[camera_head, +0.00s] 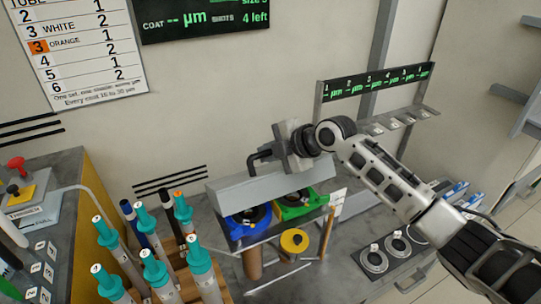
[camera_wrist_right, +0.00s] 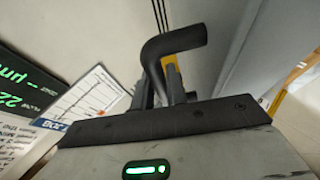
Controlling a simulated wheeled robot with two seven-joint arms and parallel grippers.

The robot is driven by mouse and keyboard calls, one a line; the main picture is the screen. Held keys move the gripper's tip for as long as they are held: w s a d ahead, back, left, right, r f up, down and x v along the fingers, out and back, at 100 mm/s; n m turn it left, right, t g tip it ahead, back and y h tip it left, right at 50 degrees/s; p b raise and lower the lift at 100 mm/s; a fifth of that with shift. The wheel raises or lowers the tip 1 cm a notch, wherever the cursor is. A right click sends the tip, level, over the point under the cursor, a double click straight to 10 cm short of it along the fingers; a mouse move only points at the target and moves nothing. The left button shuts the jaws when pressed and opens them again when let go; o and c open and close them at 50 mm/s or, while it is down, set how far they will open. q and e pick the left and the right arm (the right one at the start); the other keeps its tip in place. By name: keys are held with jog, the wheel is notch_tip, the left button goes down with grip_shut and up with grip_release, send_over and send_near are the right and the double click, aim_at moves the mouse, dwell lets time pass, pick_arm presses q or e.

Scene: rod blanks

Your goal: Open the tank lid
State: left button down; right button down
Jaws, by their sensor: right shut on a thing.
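The tank lid looks to be the long grey slab (camera_head: 232,193) in the middle of the head view, above a blue ring and a green ring. I cannot tell how far it is tilted. A black bent handle (camera_head: 254,160) rises from its back edge. My right gripper (camera_head: 273,153) is shut on this handle, its arm reaching in from the right. In the right wrist view the bent handle (camera_wrist_right: 172,42) sticks out past the fingers (camera_wrist_right: 162,95), which partly hide it. My left gripper is not in view.
A blue ring (camera_head: 248,222) and a green ring (camera_head: 300,205) with dark centres sit below the slab. Several teal-capped tubes (camera_head: 155,272) stand at the front left. A yellow-topped round thing (camera_head: 294,241) is in front.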

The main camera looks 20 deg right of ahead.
jog(key=c, duration=1.4)
grip_release()
jog(key=shift+r, duration=0.1)
jog(key=v, duration=1.5)
jog(key=shift+s+d+r+b, duration=0.2)
jog(key=shift+s+d+b, duration=0.05)
jog(key=shift+b, duration=0.15)
